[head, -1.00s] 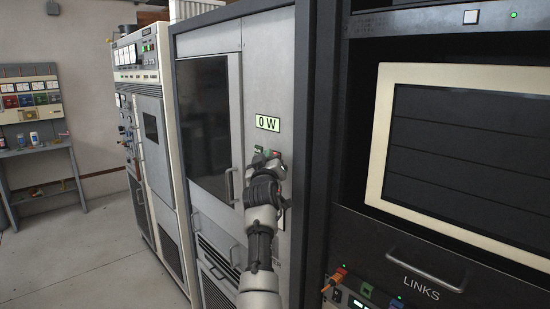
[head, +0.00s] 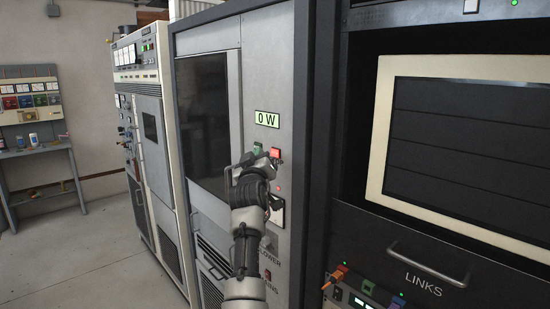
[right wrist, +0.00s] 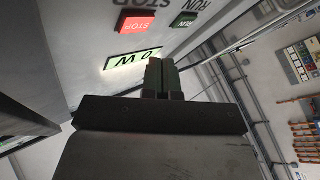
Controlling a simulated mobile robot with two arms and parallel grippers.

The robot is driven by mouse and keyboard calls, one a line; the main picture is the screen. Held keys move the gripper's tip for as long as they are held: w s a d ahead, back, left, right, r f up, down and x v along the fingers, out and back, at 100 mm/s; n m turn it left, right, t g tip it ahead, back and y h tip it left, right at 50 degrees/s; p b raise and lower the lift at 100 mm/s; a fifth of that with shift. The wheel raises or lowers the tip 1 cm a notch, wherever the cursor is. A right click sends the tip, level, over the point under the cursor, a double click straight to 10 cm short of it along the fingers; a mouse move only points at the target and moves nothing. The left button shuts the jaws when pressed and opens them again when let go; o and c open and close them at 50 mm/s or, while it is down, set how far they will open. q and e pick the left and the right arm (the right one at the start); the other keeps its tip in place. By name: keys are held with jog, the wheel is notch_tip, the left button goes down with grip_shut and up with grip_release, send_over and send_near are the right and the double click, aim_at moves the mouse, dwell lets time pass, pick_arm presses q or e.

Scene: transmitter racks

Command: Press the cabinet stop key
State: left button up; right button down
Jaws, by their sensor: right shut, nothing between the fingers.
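The red stop key (head: 275,153) is on the grey cabinet front, below the "0 W" display (head: 267,119). It looks brightly lit. The green run key (head: 257,147) is just left of it. In the right wrist view the stop key (right wrist: 135,23), marked STOP, and the run key (right wrist: 184,19) show upside down at the top. My right gripper (head: 257,158) is shut and empty, in front of the panel just below and left of the stop key. Its closed fingers (right wrist: 163,76) appear clear of both keys. My left gripper is not in view.
A small red light (head: 278,188) glows below the keys. Lower down are the blower and mains controls (head: 267,275). A dark rack with a cream-framed screen (head: 379,140) and a LINKS drawer handle (head: 428,264) stands close on the right. Open floor lies at left.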

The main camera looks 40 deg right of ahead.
jog(key=a+b, duration=0.1)
jog(key=a, duration=0.2)
jog(key=shift+s+a+b, duration=0.1)
jog(key=shift+b, duration=0.2)
dwell(0.6)
